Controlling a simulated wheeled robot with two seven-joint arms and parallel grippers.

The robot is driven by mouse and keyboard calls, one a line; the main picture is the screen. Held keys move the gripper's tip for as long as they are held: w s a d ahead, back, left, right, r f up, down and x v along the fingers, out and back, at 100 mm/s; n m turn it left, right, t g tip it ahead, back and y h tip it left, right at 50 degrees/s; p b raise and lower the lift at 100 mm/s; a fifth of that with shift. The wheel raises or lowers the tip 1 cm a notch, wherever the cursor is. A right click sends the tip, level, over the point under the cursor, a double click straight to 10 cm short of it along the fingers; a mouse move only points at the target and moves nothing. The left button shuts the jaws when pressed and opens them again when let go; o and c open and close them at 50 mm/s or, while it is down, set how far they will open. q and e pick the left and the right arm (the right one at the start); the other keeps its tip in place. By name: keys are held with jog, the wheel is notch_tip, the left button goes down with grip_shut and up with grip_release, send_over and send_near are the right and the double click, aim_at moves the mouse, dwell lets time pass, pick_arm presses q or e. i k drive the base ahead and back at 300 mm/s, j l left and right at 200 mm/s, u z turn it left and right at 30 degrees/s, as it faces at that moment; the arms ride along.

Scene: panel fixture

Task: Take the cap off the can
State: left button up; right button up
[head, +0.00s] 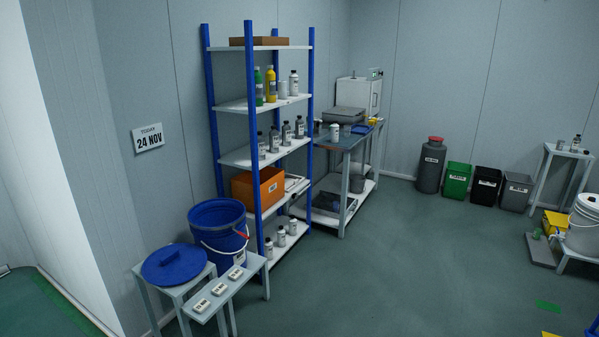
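A tall dark grey can (430,172) stands on the floor against the back wall, right of centre. A red cap (436,139) sits on its top. The can has a small white label whose text is too small to read. Neither of my grippers is in the head view.
Green (457,182), black (486,186) and grey (516,192) bins stand right of the can. A workbench (345,142) and blue-posted shelf (251,140) are left. A blue bucket (217,235) and lid (174,265) are nearer. The middle floor is clear.

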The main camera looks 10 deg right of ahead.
aim_at(335, 129)
jog(key=i+l+z, duration=0.2)
jog(key=i+z, duration=0.25)
jog(key=i, duration=0.2)
jog(key=i+z, duration=0.45)
jog(key=i, duration=0.2)
